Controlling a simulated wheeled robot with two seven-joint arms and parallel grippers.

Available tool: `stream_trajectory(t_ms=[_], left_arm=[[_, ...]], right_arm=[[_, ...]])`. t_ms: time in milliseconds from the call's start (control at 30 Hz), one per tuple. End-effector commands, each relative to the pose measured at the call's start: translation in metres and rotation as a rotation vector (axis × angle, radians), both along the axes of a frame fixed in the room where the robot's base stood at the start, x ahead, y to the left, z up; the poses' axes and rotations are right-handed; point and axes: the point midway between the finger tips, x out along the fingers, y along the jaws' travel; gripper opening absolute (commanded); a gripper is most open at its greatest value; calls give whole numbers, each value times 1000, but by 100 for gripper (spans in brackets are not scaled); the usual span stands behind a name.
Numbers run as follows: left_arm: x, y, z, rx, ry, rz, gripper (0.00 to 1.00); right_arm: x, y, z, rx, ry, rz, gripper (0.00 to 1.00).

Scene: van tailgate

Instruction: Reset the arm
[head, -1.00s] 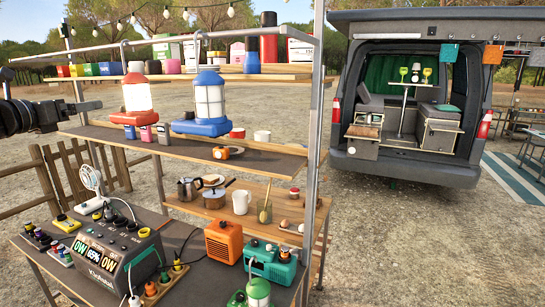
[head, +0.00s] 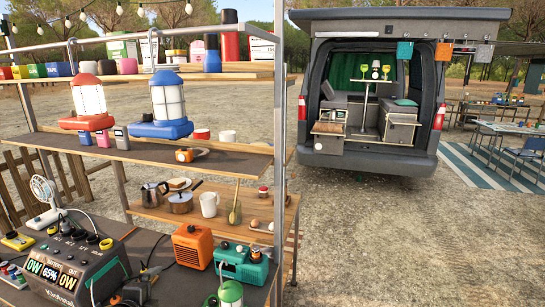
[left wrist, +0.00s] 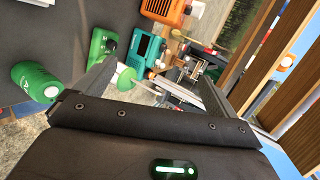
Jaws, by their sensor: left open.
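My left gripper (left wrist: 160,80) shows only in the left wrist view, where its two dark fingers stand apart with nothing held between them. Neither of my arms shows in the head view. The left wrist view is tilted. In it a green bottle-like item (left wrist: 35,80), a teal box (left wrist: 145,50) and an orange box (left wrist: 165,10) lie beyond the gripper, with wooden slats at the right. My right gripper is in no view.
A metal shelf rack holds a red lantern (head: 88,100) and a blue lantern (head: 167,100). Below are a power station (head: 75,265), an orange heater (head: 193,245) and a teal box (head: 240,263). A van (head: 370,100) stands behind, with open gravel (head: 390,240) before it.

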Motion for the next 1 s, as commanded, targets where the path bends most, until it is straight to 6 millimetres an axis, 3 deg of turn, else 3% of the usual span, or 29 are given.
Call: stream_trajectory(t_ms=[33, 100, 200, 400, 600, 767, 1000], left_arm=[[-33, -14, -31, -123, 77, 80, 95], [-77, -25, -64, -285, 177, 217, 95], [-134, -37, -97, -468, 301, 405, 95], [-218, -50, -130, -690, 472, 699, 95], [-284, -60, -145, -829, 594, 940, 95], [-331, -67, -149, -913, 676, 1122, 95], [-315, -68, -222, -892, 694, 1127, 95]], right_arm=[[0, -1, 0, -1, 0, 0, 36], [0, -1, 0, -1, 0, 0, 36], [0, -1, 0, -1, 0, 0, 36], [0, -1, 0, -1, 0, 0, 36], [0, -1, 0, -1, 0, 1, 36], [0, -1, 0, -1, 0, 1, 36], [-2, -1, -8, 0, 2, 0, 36]])
